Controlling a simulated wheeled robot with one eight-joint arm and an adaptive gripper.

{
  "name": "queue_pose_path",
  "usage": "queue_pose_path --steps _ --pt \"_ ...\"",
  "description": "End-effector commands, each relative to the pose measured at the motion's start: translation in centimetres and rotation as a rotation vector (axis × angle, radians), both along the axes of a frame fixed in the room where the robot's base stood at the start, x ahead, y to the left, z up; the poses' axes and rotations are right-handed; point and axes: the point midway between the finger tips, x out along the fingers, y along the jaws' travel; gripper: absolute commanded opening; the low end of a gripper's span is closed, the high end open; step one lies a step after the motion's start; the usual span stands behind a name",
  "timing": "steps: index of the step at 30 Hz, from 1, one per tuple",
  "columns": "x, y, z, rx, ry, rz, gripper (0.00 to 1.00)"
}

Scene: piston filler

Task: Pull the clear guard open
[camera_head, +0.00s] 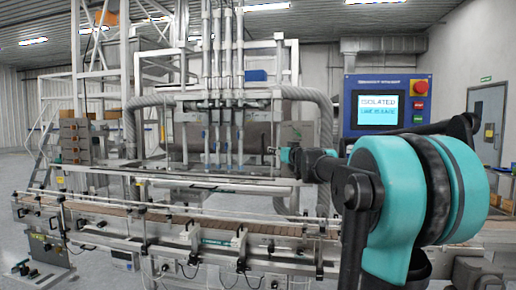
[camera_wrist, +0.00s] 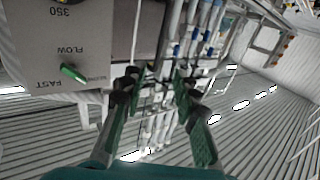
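The clear guard (camera_head: 222,140) seems to be the see-through panel in front of the filling nozzles at the middle of the machine. Its edges are faint, and I cannot tell how far it is open. My gripper (camera_head: 279,155) is at the right side of this panel, small and partly hidden by my arm. In the wrist view my gripper (camera_wrist: 165,72) has its two green-padded fingers apart, with a gap between the tips. Pipes show behind the gap. I cannot make out a handle between the fingers or tell whether they touch the guard.
A conveyor (camera_head: 140,222) with rails runs along the machine's front. A grey panel with a green flow knob (camera_wrist: 74,73) is close on the left of the wrist view. Grey hoses (camera_head: 323,150) flank the nozzles.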

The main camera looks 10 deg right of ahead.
Motion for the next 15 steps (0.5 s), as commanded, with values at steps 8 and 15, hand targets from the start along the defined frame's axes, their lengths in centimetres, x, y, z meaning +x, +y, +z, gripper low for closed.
queue_pose_path --steps 8,15 --pt "5.1 1.5 0.0 0.0 0.0 0.003 0.3" --pt "9.4 2.8 -0.1 0.0 0.0 0.003 0.3"
